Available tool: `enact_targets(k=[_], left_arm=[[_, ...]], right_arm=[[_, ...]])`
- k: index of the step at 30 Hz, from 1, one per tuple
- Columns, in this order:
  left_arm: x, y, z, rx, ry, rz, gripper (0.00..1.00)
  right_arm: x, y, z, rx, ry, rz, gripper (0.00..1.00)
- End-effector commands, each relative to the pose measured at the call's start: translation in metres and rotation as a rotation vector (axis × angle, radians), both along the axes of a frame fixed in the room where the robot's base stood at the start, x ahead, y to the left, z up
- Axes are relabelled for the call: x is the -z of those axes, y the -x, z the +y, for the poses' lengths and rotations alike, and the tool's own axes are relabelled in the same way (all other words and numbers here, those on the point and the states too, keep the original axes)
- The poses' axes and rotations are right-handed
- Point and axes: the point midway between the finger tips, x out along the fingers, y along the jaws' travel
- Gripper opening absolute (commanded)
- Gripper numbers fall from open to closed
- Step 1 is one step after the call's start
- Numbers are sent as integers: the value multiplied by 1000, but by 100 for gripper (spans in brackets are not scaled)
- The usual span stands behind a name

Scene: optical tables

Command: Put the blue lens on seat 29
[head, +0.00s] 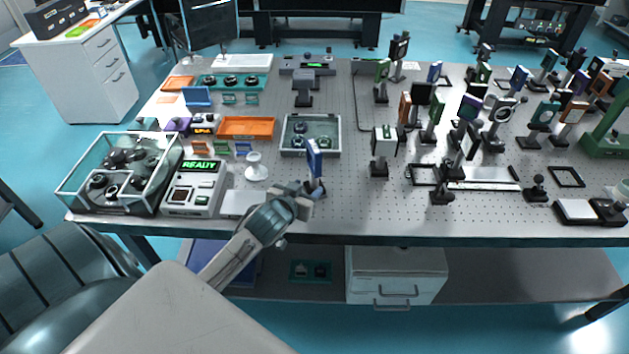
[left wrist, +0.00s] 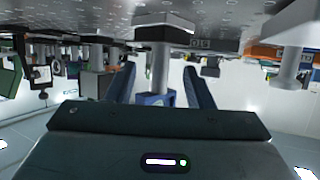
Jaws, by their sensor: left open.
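A blue upright optic (head: 315,157), which looks like the blue lens, stands on a post near the front edge of the table. My left gripper (head: 309,196) is low beside its post in the head view. In the left wrist view, which looks upside down, a blue part (left wrist: 155,99) on a grey post lies between the two open fingers of my left gripper (left wrist: 160,86). I cannot tell whether the fingers touch it. No seat number is readable, so seat 29 cannot be picked out. My right gripper is not in view.
A READY device (head: 192,188) and a glass-walled bin (head: 122,176) stand left of the gripper. A grey tray (head: 310,152) with dark round parts is behind the optic. Many post-mounted optics crowd the right. The perforated table (head: 335,215) is bare right of the gripper.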

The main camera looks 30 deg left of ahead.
Motion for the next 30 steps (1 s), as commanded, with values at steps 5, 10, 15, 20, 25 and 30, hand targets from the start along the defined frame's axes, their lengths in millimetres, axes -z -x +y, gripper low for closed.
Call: enact_targets(k=[5, 10, 15, 20, 25, 30], left_arm=[[11, -22, 4, -2, 1, 0, 47], [17, -33, 5, 0, -1, 0, 47], [18, -33, 5, 0, -1, 0, 47], [18, -33, 5, 0, -1, 0, 26], [18, -33, 5, 0, -1, 0, 0], [16, -33, 5, 1, -1, -4, 0]], right_arm=[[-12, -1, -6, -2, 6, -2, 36], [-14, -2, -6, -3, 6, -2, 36], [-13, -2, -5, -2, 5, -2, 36], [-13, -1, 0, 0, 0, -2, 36], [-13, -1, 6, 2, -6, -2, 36], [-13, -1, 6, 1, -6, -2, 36]])
